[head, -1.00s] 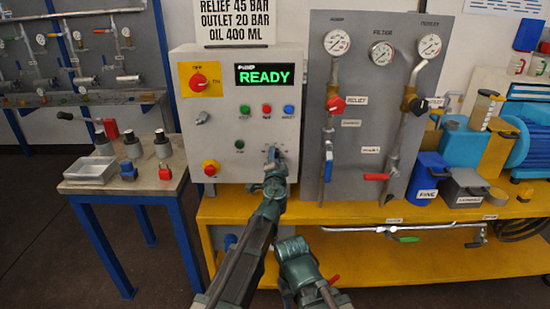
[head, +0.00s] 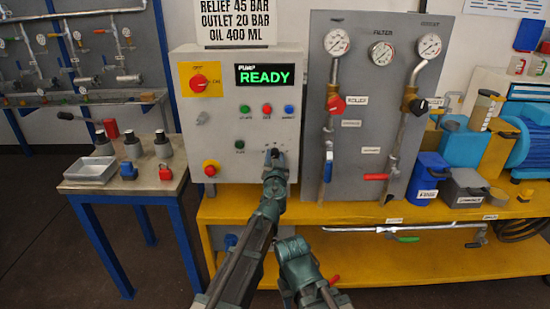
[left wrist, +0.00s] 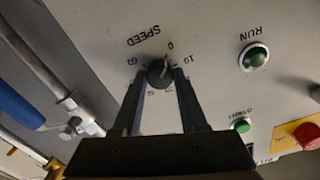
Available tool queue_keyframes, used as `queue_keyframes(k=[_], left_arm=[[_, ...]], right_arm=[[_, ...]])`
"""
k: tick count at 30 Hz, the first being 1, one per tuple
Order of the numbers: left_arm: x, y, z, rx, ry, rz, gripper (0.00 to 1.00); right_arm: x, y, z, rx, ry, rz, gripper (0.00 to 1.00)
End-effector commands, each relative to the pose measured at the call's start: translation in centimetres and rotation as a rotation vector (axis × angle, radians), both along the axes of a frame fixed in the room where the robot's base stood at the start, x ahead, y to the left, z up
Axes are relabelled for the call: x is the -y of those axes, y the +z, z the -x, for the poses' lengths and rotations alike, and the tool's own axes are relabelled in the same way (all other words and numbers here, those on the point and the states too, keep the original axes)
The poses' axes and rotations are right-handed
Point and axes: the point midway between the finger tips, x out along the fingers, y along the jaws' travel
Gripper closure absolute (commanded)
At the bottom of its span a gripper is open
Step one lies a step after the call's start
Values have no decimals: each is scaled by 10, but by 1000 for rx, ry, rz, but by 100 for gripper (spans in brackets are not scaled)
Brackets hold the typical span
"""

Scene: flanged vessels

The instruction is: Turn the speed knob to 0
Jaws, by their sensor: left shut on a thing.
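The speed knob (left wrist: 159,73) is a small dark round knob on the grey pump panel (head: 222,130). In the left wrist view it sits below the word SPEED, with 0, 10 and 60 printed around it. Its pale pointer is turned toward the 0, or very near it. My left gripper (left wrist: 160,78) is shut on the knob, one finger on each side. In the head view my left gripper (head: 273,158) is at the panel's lower right and hides the knob.
The panel also has a green READY display (head: 264,75), a red rotary switch (head: 199,83), several coloured buttons and a red emergency knob (head: 210,168). The green RUN lamp (left wrist: 254,57) is beside the speed knob. A gauge board (head: 353,110) stands to the right.

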Motion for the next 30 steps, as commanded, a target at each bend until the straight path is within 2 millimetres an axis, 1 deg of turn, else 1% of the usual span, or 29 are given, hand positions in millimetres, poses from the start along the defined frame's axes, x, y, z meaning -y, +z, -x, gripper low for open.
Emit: queue_keyframes(k=[9, 22, 23, 24, 27, 30], left_arm=[[0, -1, 2, -1, 0, 70, 100], [0, -1, 2, -1, -1, 77, 100], [0, -1, 2, -1, 0, 77, 53], [0, -1, 2, -1, 0, 77, 46], [0, -1, 1, 0, 0, 76, 28], [0, 0, 1, 0, 0, 75, 28]], right_arm=[[0, -1, 0, 0, 0, 0, 50], [0, -1, 0, 0, 0, 0, 50], [0, -1, 0, 0, 0, 0, 50], [0, -1, 0, 0, 0, 0, 50], [0, 0, 0, 0, 0, 0, 50], [0, 0, 0, 0, 0, 0, 50]])
